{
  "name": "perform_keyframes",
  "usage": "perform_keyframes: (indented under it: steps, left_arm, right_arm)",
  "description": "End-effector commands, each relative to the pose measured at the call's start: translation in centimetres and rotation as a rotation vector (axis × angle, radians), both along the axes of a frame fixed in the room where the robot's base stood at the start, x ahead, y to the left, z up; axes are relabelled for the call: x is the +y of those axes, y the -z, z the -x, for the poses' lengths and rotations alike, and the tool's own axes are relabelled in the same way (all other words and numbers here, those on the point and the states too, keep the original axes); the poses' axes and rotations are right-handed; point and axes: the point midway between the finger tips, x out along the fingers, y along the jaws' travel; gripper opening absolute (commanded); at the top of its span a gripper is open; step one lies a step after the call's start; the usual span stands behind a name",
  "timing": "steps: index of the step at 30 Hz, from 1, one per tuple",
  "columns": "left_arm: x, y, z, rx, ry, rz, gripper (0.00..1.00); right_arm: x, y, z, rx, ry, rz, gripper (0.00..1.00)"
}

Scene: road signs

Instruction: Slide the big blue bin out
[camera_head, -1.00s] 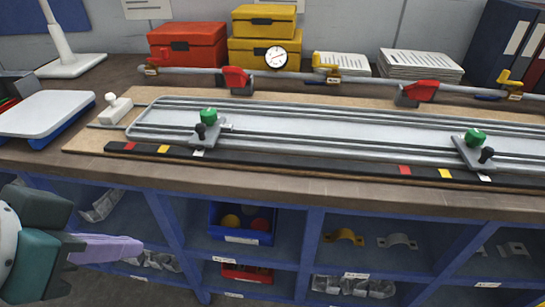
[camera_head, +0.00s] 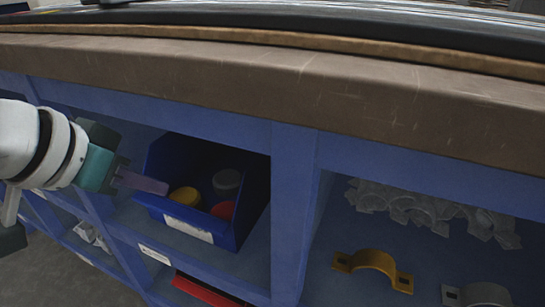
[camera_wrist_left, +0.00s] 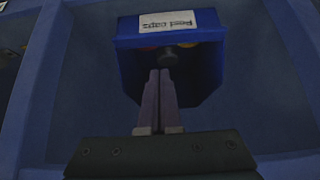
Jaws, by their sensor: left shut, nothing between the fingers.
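The big blue bin (camera_head: 246,222) sits in a shelf compartment under the workbench, with a white label on its front. It holds a yellow cap (camera_head: 186,196), a grey cap (camera_head: 227,182) and a red cap (camera_head: 222,210). My left gripper (camera_head: 165,188) is shut and empty, its purple fingers at the bin's left front edge. In the left wrist view the bin (camera_wrist_left: 125,42) appears beyond the shut fingers (camera_wrist_left: 160,75), which overlap its opening; whether they touch it I cannot tell. My right gripper is not in view.
A blue divider (camera_head: 291,215) stands right of the bin. The compartment to the right holds an orange bracket (camera_head: 374,265), a grey bracket (camera_head: 480,294) and several grey pieces. A red bin (camera_head: 205,290) sits below. The brown benchtop edge (camera_head: 300,85) overhangs the shelves.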

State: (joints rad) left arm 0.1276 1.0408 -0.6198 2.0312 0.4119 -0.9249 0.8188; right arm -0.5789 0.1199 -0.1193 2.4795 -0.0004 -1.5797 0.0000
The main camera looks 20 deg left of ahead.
Motion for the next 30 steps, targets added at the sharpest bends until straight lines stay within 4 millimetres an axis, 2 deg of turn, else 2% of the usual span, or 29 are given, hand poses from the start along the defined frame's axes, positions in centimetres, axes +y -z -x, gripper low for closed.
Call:
perform_keyframes:
  steps: [5,12,18,23,30]
  left_arm:
    - [0.1,1.4,-0.8,-0.002,-0.006,0.002,0.00]
    - [-0.2,5.0,-3.5,-0.003,-0.006,0.002,0.00]
    - [-0.3,7.2,-5.4,-0.002,-0.004,0.000,0.00]
    - [-0.4,8.0,-6.2,-0.001,-0.002,0.001,0.00]
    - [-0.4,8.0,-6.3,0.000,-0.001,0.000,0.00]
  right_arm:
    - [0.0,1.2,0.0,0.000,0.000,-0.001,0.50]
    - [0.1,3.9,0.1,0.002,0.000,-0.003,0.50]
    - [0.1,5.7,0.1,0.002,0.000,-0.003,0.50]
    - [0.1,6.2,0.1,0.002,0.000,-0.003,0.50]
    - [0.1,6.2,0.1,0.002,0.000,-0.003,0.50]
